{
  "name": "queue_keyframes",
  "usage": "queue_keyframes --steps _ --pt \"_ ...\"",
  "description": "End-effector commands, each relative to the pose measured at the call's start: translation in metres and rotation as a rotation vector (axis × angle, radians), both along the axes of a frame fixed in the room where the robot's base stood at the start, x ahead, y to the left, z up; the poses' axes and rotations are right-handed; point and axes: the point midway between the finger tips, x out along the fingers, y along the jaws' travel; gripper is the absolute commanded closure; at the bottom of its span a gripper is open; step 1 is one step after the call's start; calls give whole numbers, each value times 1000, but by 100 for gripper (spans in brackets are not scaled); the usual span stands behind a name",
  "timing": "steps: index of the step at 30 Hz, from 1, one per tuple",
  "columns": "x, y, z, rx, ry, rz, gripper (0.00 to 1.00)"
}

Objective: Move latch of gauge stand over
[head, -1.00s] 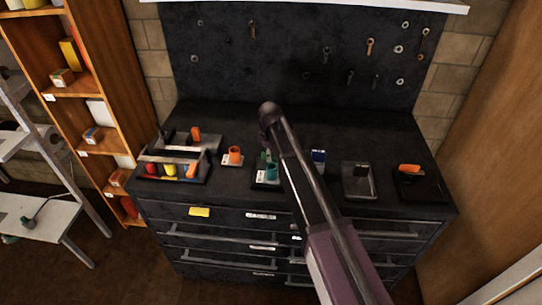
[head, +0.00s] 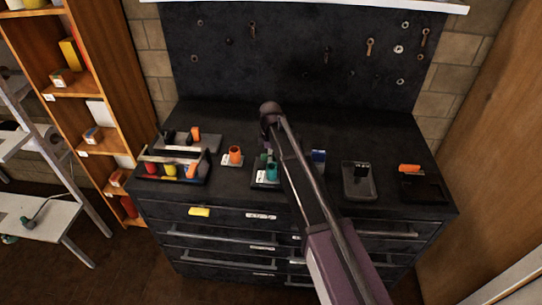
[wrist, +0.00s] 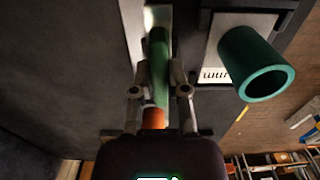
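In the wrist view my gripper (wrist: 159,72) has one finger on each side of a slim green upright piece (wrist: 158,55) with an orange end (wrist: 154,118). This piece looks like the latch, but I cannot be sure. The fingers are close to its sides; whether they press on it is unclear. To the right, a teal open tube (wrist: 260,65) stands on a pale labelled plate. In the head view the teal tube (head: 272,172) is on a small stand on the dark bench, left of my arm.
A pegboard with hanging tools rises behind. The bench's back strip is clear.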

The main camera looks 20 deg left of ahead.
Motion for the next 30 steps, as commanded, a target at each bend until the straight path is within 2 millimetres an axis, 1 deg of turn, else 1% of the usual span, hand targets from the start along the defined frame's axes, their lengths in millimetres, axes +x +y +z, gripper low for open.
queue_keyframes --steps 1,3,20,26,30 --pt "0 0 0 -1 0 0 65" --pt "0 0 0 -1 0 0 46" --pt "0 0 1 0 0 -1 46" --pt "0 0 12 0 0 -1 46" --pt "0 0 28 0 0 -1 46"
